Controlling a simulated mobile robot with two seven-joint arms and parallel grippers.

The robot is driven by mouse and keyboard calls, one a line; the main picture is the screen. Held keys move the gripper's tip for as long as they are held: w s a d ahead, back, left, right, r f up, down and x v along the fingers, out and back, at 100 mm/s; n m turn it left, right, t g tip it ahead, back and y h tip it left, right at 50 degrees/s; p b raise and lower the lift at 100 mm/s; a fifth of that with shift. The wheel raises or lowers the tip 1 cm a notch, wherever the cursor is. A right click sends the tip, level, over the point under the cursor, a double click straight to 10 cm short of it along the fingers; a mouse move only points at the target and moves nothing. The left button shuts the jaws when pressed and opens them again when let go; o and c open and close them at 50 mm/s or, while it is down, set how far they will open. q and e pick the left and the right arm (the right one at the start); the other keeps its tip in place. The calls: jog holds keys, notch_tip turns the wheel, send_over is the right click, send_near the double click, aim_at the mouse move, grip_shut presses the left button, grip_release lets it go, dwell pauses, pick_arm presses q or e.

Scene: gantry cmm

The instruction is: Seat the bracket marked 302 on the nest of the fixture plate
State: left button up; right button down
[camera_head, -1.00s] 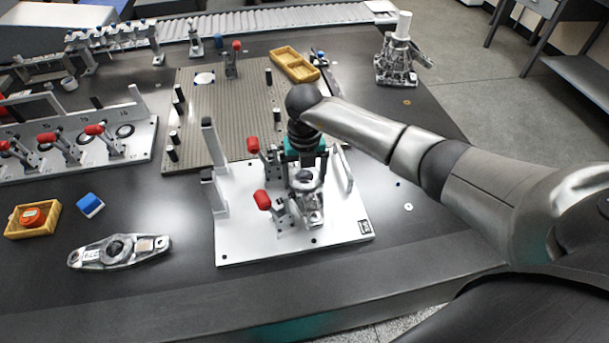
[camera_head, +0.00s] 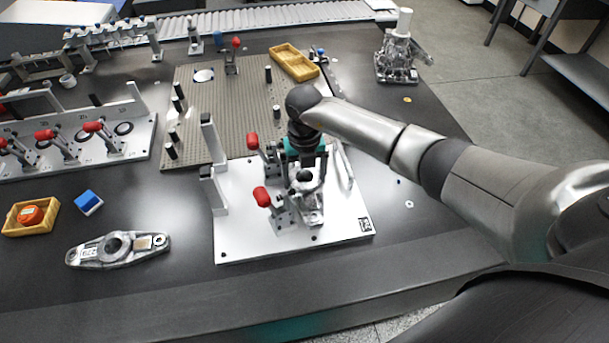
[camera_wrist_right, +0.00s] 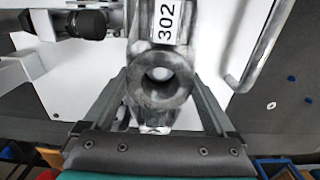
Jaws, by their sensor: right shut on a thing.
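The bracket marked 302 (camera_wrist_right: 162,75) is a grey metal part with a round bored boss and a white label, seen close in the right wrist view. In the head view the bracket (camera_head: 312,208) is over the white fixture plate (camera_head: 340,230), partly hidden by my right gripper. My right gripper (camera_head: 306,185) is shut on it; its two fingers (camera_wrist_right: 163,95) stand on either side of the boss. The nest is hidden under the bracket, and I cannot tell whether the bracket touches it. My left gripper is not in view.
Red-handled clamps (camera_head: 262,197) stand just left of the bracket, and uprights (camera_head: 212,165) rise at the plate's left edge. Another bracket (camera_head: 118,250) lies on the table at left, near a blue block (camera_head: 88,203) and a yellow tray (camera_head: 14,226). A perforated plate (camera_head: 225,110) lies behind.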

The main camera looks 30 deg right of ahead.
jog(key=shift+w+f+b, duration=0.1)
jog(key=shift+f+b, duration=0.4)
jog(key=shift+f, duration=0.2)
jog(key=shift+c, duration=0.5)
grip_release()
jog(key=shift+o, duration=0.5)
